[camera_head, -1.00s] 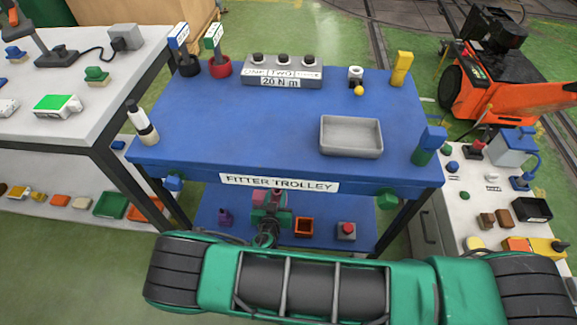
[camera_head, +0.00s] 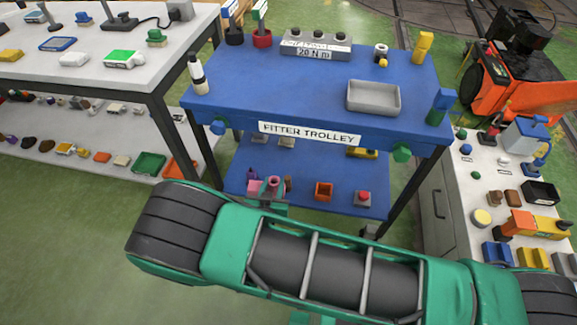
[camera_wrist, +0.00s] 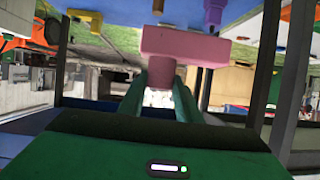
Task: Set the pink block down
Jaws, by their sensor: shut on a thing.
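The pink block (camera_wrist: 185,46) is held between the green fingertips of my gripper (camera_wrist: 160,92) in the wrist view. In the head view the pink block (camera_head: 255,187) shows small beside my gripper (camera_head: 268,195), at the front left of the trolley's blue lower shelf (camera_head: 342,178). My arm hides part of that spot. The block's underside is not clear, so I cannot tell whether it touches the shelf.
A purple piece (camera_head: 252,174) stands close to the block. An orange bin (camera_head: 323,191) and a grey box with a red button (camera_head: 362,199) stand to the right. The trolley's blue top (camera_head: 290,90) overhangs the shelf. Bare shelf shows behind the bin.

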